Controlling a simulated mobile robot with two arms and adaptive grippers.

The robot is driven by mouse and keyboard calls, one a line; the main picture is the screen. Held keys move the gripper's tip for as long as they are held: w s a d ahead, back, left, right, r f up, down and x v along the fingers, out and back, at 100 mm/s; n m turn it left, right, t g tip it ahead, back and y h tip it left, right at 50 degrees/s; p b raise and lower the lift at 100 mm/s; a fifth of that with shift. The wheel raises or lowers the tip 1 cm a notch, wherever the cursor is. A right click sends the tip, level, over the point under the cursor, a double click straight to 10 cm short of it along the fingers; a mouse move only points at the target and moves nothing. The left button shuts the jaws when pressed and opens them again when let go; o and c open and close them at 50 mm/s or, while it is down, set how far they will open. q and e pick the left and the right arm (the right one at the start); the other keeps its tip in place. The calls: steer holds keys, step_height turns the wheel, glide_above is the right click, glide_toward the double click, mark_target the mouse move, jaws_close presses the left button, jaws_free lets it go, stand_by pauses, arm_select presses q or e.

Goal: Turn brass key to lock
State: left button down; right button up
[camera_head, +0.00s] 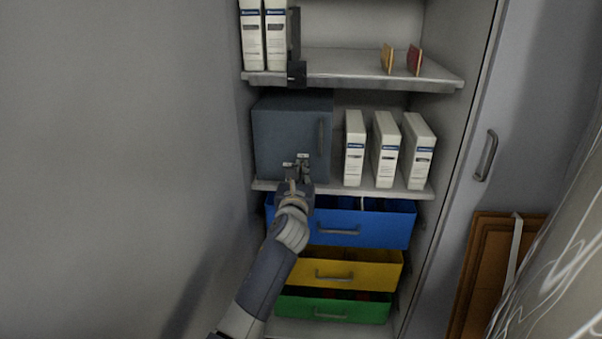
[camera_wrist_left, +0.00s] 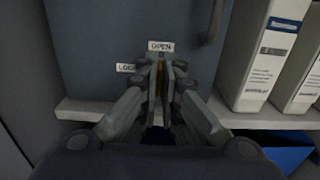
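The blue-grey locker (camera_head: 283,130) stands on the middle shelf, its door closed, with a vertical handle (camera_head: 321,136) at its right. In the left wrist view, an OPEN label (camera_wrist_left: 160,46) sits above my fingertips and a partly hidden LOCK label (camera_wrist_left: 125,68) lies to their left. My left gripper (camera_head: 298,168) is at the lower front of the door. Its fingers are close together around a thin brass strip, the brass key (camera_wrist_left: 159,82), held upright and pointing towards OPEN. The fingers hide most of the key and its keyhole. My right gripper is not in view.
White binders (camera_head: 385,150) stand right of the locker. Below are open blue (camera_head: 345,228), yellow (camera_head: 350,270) and green (camera_head: 335,306) drawers. The upper shelf (camera_head: 350,70) holds more binders and two small panels. A wall (camera_head: 120,150) is at left.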

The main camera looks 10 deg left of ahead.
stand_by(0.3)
arm_select(q)
steer(key=n, duration=1.2)
steer(key=a+f+n, duration=0.1)
steer(key=n, duration=0.5)
steer(key=shift+p, duration=0.35)
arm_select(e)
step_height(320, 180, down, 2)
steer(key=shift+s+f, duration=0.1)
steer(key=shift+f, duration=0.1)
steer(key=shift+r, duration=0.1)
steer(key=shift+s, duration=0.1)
arm_select(q)
steer(key=c, duration=1.8)
jaws_free()
